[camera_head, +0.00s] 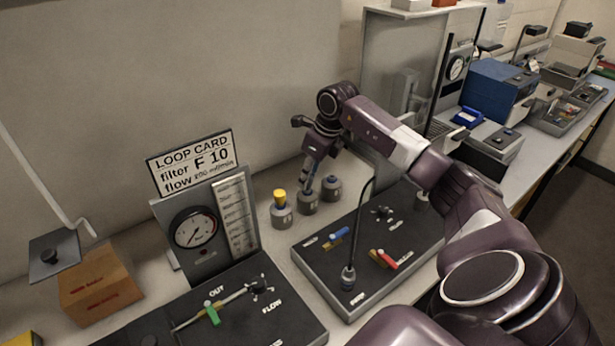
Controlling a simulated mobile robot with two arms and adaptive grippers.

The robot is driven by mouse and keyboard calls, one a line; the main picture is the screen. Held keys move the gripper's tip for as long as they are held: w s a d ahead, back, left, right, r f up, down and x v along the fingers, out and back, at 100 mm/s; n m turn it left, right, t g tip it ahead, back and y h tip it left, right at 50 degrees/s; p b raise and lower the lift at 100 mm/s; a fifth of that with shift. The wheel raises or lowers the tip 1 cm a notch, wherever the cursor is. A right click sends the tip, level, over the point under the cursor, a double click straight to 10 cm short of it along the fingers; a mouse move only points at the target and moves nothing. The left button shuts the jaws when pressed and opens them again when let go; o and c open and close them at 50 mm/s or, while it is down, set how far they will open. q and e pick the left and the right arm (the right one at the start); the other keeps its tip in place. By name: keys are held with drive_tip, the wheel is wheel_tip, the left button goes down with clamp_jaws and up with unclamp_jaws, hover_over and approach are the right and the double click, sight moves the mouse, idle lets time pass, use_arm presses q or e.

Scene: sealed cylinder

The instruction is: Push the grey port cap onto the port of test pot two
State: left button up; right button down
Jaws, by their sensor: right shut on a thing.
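Three small grey pots stand in a row on the bench by the wall. The left pot (282,216) has a yellow cap (280,196) on top. The middle pot (308,204) is directly under my right gripper (308,186). The right pot (331,190) has a grey-blue top. My right gripper points down and is shut on the grey port cap, which is mostly hidden between its fingertips at the top of the middle pot. I cannot tell whether the cap is seated on the port. My left gripper is out of view.
A dark panel (315,268) with coloured valves and a black hose (362,225) stands in front of the pots. A gauge stand (195,230) with a loop card (195,163) is at left, beside a cardboard box (100,290). Blue equipment (495,92) stands at the far right.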

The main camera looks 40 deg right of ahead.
drive_tip(key=shift+f+b, duration=0.4)
drive_tip(key=shift+f, duration=0.15)
drive_tip(key=c, duration=1.6)
unclamp_jaws()
drive_tip(key=v, duration=1.2)
